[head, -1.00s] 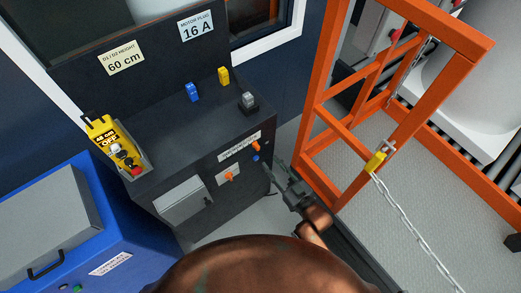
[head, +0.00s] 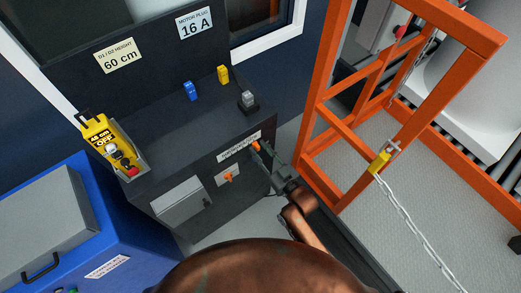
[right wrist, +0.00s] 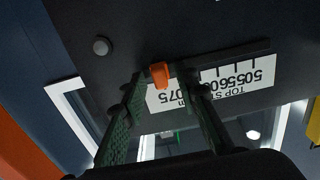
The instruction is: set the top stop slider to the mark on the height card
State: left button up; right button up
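The top stop slider is a small orange knob (head: 256,146) at the right end of the white scale label (head: 239,147) on the dark cabinet's front. In the right wrist view the slider (right wrist: 160,75) stands between the fingertips, and the scale (right wrist: 215,82) appears upside down. My right gripper (head: 267,154) is at the slider with its fingers (right wrist: 159,80) open on either side; small gaps seem to remain. The height card (head: 119,56) on the back panel reads 60 cm. My left gripper is out of view.
A yellow pendant (head: 96,132) reading 48 cm and OFF stands at the cabinet's left. A second orange knob (head: 229,177) sits lower on the front. The orange lift frame (head: 318,110) rises close to the right of my arm. A blue box (head: 130,240) stands left.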

grip_shut()
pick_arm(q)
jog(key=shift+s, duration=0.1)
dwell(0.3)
